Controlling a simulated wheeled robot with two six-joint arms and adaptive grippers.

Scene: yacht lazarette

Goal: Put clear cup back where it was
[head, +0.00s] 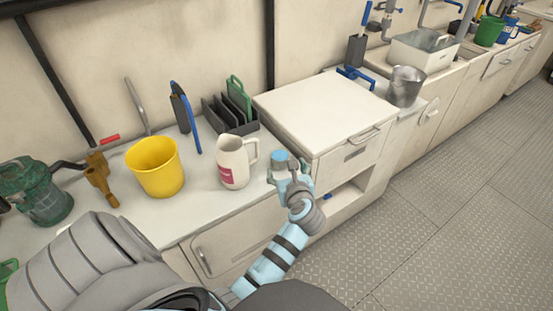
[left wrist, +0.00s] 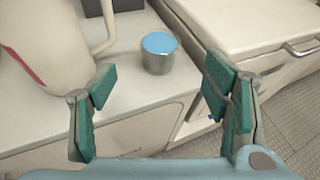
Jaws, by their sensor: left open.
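A small grey, see-through-looking cup with a flat blue top (left wrist: 158,54) stands upright on the white counter; I take it to be the clear cup. In the head view its blue top (head: 280,156) shows just past my left gripper (head: 291,172), which hides part of it. In the left wrist view my left gripper (left wrist: 160,82) is open, with green-padded fingers spread wide. The cup is ahead of the fingertips, roughly centred between them, and appears apart from both. Nothing is held. My right gripper is not in view.
A white jug with a pink label (head: 234,162) stands close left of the cup. A yellow bucket (head: 156,166) is further left. A raised white cabinet (head: 325,110) with a handle stands close on the right. A dark rack (head: 229,115) is behind.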

